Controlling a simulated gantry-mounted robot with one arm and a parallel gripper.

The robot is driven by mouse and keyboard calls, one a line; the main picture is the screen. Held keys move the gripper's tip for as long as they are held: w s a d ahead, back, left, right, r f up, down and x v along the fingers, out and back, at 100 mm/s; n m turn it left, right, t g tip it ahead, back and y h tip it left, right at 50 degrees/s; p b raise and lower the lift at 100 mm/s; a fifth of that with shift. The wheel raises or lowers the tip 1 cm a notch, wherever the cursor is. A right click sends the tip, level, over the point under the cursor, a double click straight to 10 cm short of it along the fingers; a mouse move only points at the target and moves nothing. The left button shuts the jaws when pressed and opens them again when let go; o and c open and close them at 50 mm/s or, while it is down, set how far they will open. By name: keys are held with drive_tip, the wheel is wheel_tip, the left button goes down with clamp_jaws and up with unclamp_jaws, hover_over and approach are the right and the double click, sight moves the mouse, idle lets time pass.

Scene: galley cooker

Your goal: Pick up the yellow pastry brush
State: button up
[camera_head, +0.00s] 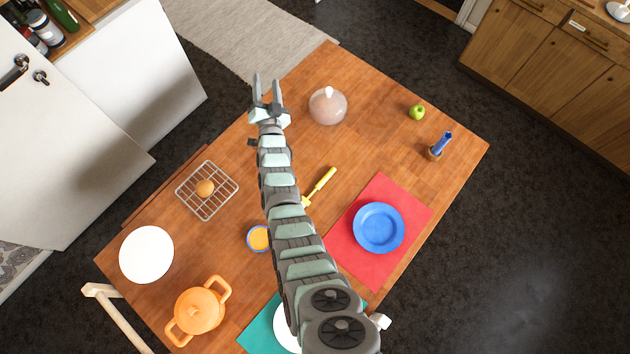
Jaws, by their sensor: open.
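The yellow pastry brush (321,182) lies on the wooden table near the middle, slanting from upper right to lower left. Its lower left end is close to my arm and may be partly hidden by it. My gripper (265,88) is open and empty. It is in the upper part of the picture, near the table's far left edge, above and left of the brush and well apart from it.
A pink lidded dish (327,106) stands right of my gripper. A wire rack (225,199) with a brown round item, a small orange-filled bowl (258,238) and an orange pot (200,310) lie left. A blue plate (378,228) sits on a red mat (420,211).

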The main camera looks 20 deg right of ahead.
drive_tip(key=w+a+f+g+y+b, duration=0.1)
drive_tip(key=w+f+g+y+b, duration=0.15)
drive_tip(key=f, duration=0.25)
drive_tip(key=w+a+f+g+y+b, duration=0.1)
drive_tip(key=w+f+g, duration=0.15)
drive_tip(key=f, duration=0.35)
drive_tip(key=m+g+b, duration=0.3)
drive_tip(key=g+b, duration=0.3)
drive_tip(key=g, duration=0.7)
hover_over(323, 181)
wheel_tip(323, 181, down, 9)
drive_tip(key=shift+y, duration=0.25)
drive_tip(key=shift+f+b, duration=0.4)
drive_tip(key=shift+f, duration=4.1)
drive_tip(key=shift+w+f, duration=0.15)
drive_tip(key=shift+f, duration=0.2)
drive_tip(key=shift+c, duration=0.5)
clamp_jaws()
